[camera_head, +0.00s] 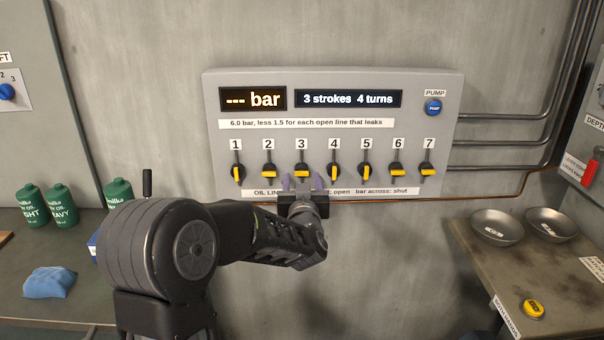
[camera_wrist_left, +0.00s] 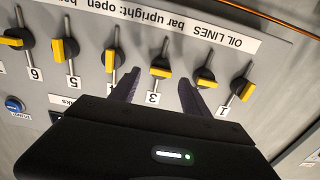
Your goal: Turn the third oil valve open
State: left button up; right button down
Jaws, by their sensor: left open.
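The valve panel (camera_head: 215,130) on the wall carries a row of numbered black valves with yellow bars. The third valve (camera_head: 301,172) has its bar lying across; it also shows in the left wrist view (camera_wrist_left: 160,71), which is upside down. My left gripper (camera_head: 303,182) is open just below and in front of the third valve. In the left wrist view its two dark fingers (camera_wrist_left: 158,79) stand one on either side of that valve, with gaps to the bar. I cannot tell how far the fingertips are from the panel. My right gripper is not in view.
The second valve (camera_head: 268,172) and fourth valve (camera_head: 334,172) sit close on either side. A label strip (camera_head: 385,191) reads that bar across is shut. The blue pump button (camera_head: 433,107) is at upper right. Green bottles (camera_head: 60,205) stand left; metal bowls (camera_head: 497,227) stand right.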

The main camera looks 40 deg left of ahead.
aim_at(302, 173)
pick_arm(q)
jog(key=shift+x, duration=1.85)
grip_shut()
